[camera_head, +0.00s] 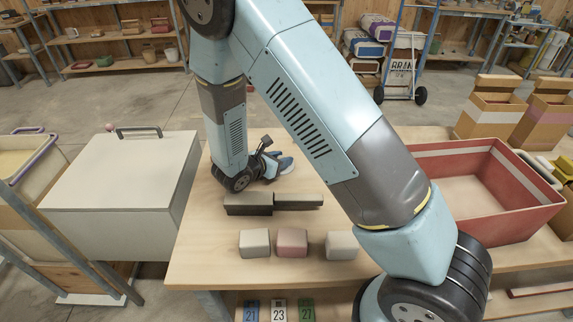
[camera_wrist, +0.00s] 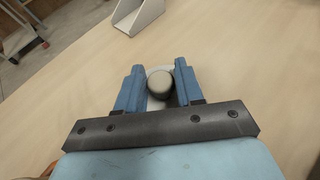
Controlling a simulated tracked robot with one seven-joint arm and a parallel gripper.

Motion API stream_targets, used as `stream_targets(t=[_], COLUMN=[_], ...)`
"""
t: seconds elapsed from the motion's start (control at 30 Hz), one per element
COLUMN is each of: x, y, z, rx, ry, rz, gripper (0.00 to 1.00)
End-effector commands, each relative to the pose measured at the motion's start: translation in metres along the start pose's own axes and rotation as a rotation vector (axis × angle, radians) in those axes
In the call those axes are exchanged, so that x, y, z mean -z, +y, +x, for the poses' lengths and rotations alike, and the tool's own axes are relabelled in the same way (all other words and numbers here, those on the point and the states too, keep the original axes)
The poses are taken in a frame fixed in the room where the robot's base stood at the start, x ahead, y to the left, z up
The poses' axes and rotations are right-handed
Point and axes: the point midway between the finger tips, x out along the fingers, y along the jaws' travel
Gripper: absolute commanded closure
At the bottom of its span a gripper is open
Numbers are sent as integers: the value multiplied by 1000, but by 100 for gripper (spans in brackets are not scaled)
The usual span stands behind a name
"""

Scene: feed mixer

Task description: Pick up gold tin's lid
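My gripper (camera_wrist: 160,70) points down at the table top, with its two blue fingers apart. A rounded knob (camera_wrist: 159,84), pale on top and dark at the side, sits between the fingers in the wrist view. A pale round surface shows around it, mostly hidden by the knob and fingers. I cannot tell whether the fingers touch the knob. No gold colour shows there, so I cannot tell if this is the gold tin's lid. In the head view my gripper (camera_head: 282,167) is small and partly behind my arm, and the tin cannot be made out.
Dark blocks (camera_head: 247,204) and several small pale and pink blocks (camera_head: 292,242) lie on the near side of the wooden table (camera_head: 205,262). A red crate (camera_head: 535,213) is at right, a large white lidded box (camera_head: 120,185) at left. A pale angled holder (camera_wrist: 138,14) stands beyond my fingers.

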Motion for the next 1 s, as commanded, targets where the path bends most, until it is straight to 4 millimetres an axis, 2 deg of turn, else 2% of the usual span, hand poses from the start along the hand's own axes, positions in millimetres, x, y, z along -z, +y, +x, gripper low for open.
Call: stream_targets(t=[0.03,0.3,0.37,0.77,1.0], x=[0,0,0,-1,-21], y=[0,0,0,0,1], z=[0,0,0,-1,-9], rx=[0,0,-1,-1,-2], ry=[1,1,1,1,1], rz=[-1,-1,-1,0,3], gripper=[70,96,100,100,100])
